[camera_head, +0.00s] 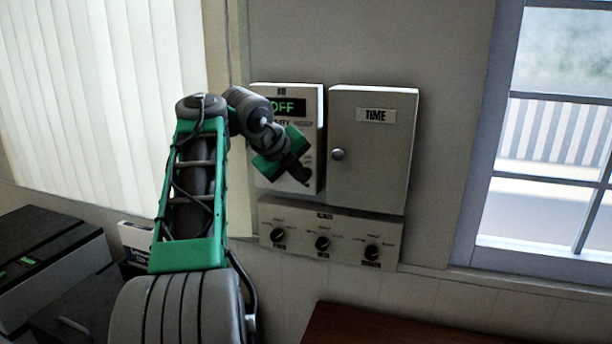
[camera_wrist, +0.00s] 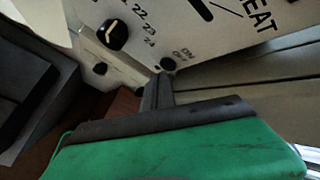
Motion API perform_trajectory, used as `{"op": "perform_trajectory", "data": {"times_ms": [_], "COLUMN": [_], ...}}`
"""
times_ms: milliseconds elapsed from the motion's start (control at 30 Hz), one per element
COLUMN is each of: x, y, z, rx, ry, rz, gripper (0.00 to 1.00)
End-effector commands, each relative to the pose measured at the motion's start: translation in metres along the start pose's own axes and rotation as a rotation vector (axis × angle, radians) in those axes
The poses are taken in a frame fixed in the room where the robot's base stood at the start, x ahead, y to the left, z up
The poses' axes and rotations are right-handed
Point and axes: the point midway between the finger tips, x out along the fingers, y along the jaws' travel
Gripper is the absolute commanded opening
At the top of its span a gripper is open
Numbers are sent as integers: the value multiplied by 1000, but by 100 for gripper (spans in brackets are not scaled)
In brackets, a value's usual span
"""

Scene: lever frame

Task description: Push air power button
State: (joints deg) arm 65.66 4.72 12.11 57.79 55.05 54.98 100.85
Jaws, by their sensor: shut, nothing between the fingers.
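The air panel (camera_head: 315,115) is a pale box on the wall, and its green display (camera_head: 287,106) reads OFF. In the wrist view the air panel (camera_wrist: 185,40) fills the top, tilted. A small round black button (camera_wrist: 167,64) sits at its edge beside the letters ON OFF. My gripper (camera_head: 304,180) is shut and empty in front of the panel's lower right. In the wrist view its dark fingertips (camera_wrist: 159,78) appear just below the button, very close to it. I cannot tell whether they touch it. My gripper hides the button in the head view.
A closed TIME box (camera_head: 372,150) with a round knob stands right beside the panel. Below is a panel with three dials (camera_head: 330,228). A window (camera_head: 555,130) is at right, blinds (camera_head: 100,100) at left, and a brown surface (camera_head: 400,325) at bottom.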

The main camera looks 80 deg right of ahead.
Motion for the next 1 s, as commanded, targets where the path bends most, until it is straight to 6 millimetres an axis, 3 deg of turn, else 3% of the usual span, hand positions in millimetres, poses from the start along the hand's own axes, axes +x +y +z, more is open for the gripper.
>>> {"op": "perform_trajectory", "data": {"times_ms": [600, 1000], "x": [-40, -42], "y": [30, 30], "z": [-30, -31], "rx": [0, 1], "ry": [-1, 1], "rz": [0, 0], "gripper": [0, 0]}}
